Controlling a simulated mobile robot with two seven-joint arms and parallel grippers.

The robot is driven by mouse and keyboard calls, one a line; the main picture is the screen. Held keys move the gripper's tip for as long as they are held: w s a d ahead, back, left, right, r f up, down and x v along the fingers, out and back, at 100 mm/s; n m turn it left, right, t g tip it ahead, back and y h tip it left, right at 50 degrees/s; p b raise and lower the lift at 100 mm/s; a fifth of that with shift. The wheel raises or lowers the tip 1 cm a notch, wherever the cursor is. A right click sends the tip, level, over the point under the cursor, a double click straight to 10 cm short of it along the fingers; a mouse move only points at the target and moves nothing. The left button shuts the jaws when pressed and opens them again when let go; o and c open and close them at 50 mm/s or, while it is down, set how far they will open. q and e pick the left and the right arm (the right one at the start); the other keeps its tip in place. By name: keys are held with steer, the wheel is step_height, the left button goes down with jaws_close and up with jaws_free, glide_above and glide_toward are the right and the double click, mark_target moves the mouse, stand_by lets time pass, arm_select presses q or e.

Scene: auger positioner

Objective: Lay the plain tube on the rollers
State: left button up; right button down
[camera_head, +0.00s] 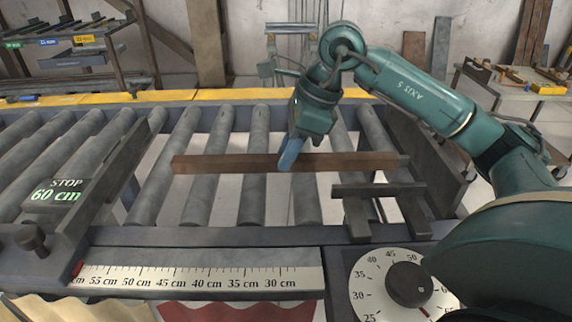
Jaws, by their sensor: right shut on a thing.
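A long, straight brown square tube (228,163) spans several grey rollers (253,185) crosswise in the middle of the conveyor. My right gripper (290,155) reaches down from above and is shut on the tube right of its middle; its blue fingertip shows on the near face. The tube looks level, but I cannot tell whether it touches the rollers. Its right end reaches over towards a dark bracket (378,189) at the right side. My left gripper is not in view.
A stop plate (125,170) with a "60 cm" display (56,195) stands at the left. A scale (200,281) runs along the front edge, with a dial (408,285) to its right. A yellow rail (220,95) borders the back. Rollers between the stop and tube are bare.

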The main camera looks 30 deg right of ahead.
steer(key=shift+f, duration=1.7)
steer(key=shift+f, duration=0.15)
steer(key=c, duration=1.2)
jaws_free()
steer(key=shift+c, duration=0.2)
steer(key=v, duration=1.2)
steer(key=shift+a, duration=0.1)
